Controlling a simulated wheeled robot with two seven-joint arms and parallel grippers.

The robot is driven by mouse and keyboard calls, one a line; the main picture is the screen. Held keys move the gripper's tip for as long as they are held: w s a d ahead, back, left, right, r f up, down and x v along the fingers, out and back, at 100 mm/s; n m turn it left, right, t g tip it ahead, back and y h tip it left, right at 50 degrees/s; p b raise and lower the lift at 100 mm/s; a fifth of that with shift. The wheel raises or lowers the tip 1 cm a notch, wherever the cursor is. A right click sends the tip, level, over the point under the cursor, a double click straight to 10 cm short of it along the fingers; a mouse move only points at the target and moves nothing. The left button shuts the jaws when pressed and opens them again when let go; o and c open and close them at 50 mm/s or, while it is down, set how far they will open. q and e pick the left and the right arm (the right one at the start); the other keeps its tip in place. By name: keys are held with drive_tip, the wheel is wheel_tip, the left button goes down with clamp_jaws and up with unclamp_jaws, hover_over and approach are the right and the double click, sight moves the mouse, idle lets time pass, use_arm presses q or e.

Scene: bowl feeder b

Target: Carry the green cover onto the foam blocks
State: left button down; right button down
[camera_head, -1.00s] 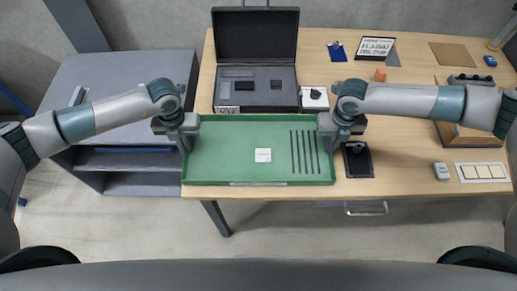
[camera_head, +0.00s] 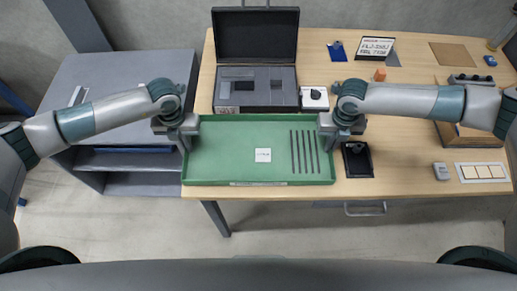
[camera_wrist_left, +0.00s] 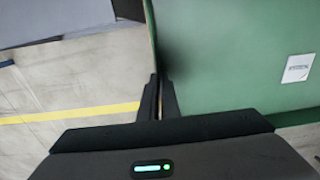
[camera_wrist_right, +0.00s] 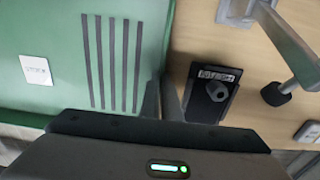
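The green cover (camera_head: 220,160) is a wide, shallow, rimmed panel over the left part of the table. It bears a white label (camera_head: 263,155) and several dark parallel strips or slots (camera_head: 304,152) toward its right. My left gripper (camera_head: 184,146) is closed on its left rim; the left wrist view shows a finger on each side (camera_wrist_left: 160,90). My right gripper (camera_head: 333,145) is closed on its right rim in the same way (camera_wrist_right: 164,95). I cannot tell whether the cover rests on something or is raised. I cannot make out the foam blocks with certainty.
An open black case (camera_head: 256,104) with a grey lining is just behind the cover. A white box with a black knob (camera_head: 314,98) stands behind its right end. A black device (camera_head: 357,160) is close to its right rim. A grey shelf unit (camera_head: 125,75) stands at left.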

use_arm(q)
drive_tip(key=shift+w+r, duration=0.1)
drive_tip(key=shift+r, duration=0.15)
use_arm(e)
drive_tip(key=shift+r, duration=0.25)
